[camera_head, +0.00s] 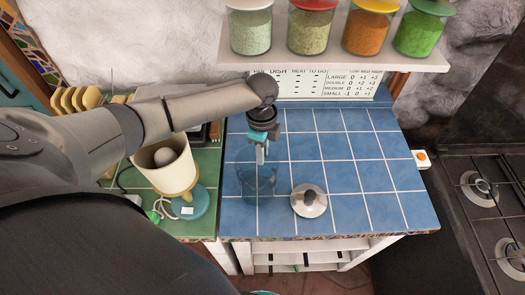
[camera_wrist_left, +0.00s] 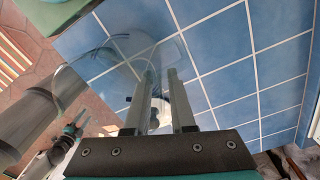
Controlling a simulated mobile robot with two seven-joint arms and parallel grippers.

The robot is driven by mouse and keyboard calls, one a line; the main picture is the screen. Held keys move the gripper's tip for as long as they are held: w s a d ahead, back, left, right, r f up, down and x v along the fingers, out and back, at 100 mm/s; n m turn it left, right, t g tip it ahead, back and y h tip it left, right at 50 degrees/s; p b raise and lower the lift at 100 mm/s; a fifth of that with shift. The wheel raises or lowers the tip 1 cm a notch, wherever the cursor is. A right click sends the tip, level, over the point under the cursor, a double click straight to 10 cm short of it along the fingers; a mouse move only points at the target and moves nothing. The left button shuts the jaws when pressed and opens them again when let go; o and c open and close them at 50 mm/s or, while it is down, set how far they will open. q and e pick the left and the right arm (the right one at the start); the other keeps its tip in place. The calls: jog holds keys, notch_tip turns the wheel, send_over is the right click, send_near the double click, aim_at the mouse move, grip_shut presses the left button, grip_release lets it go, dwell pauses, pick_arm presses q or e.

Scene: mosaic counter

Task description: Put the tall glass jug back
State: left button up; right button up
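The tall glass jug (camera_head: 257,184) is clear and stands on the blue-tiled counter, left of a round metal lid (camera_head: 309,201) with a dark knob. My left gripper (camera_head: 261,161) points down at the jug's upper edge. In the left wrist view, the jug's clear glass (camera_wrist_left: 88,82) spreads around and behind the left gripper's fingers (camera_wrist_left: 157,75). The fingers are apart with a gap between them. Whether they touch the glass is not clear. My right gripper seems to show small at the lower left of the wrist view (camera_wrist_left: 72,130); its fingers are unclear.
A shelf (camera_head: 340,58) with several spice jars hangs above the counter's back. A cream container (camera_head: 165,177) stands on green tiles at left. A stove (camera_head: 485,200) is at right. The blue tiles (camera_head: 375,170) right of the lid are clear.

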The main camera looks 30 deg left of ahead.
pick_arm(q)
jog(key=shift+o, duration=0.5)
jog(key=shift+r, duration=0.1)
notch_tip(320, 180, up, 12)
jog(key=shift+w+a+r+p, duration=0.1)
jog(key=shift+a+p, duration=0.05)
jog(key=shift+p, duration=0.15)
